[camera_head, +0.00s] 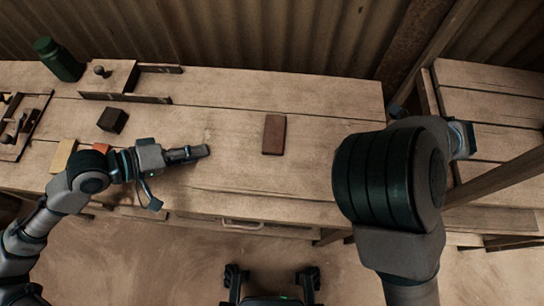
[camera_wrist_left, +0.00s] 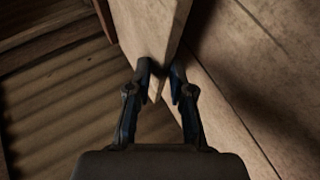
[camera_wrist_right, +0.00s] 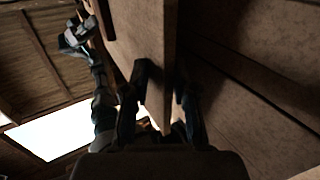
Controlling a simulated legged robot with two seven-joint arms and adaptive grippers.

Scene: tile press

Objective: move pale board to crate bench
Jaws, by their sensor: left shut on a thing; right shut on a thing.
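In the left wrist view the jaws of my left gripper (camera_wrist_left: 160,76) are shut on the edge of a pale wooden board (camera_wrist_left: 146,28). In the right wrist view my right gripper (camera_wrist_right: 163,86) is also shut on a wooden board edge (camera_wrist_right: 138,38); I take it as the same board. In the head view my left gripper (camera_head: 198,153) points right, over the workbench. I cannot pick out the board there against the similar planks. My right gripper is mostly hidden by its own arm there. The bench at the right (camera_head: 488,82) appears to be the crate bench.
The workbench (camera_head: 330,90) bears a brown block (camera_head: 273,134), a dark block (camera_head: 112,119), a green canister (camera_head: 58,59) and a board with rails and a knob (camera_head: 105,75). Wooden posts (camera_head: 500,178) stand near the right bench. Corrugated wall runs behind.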

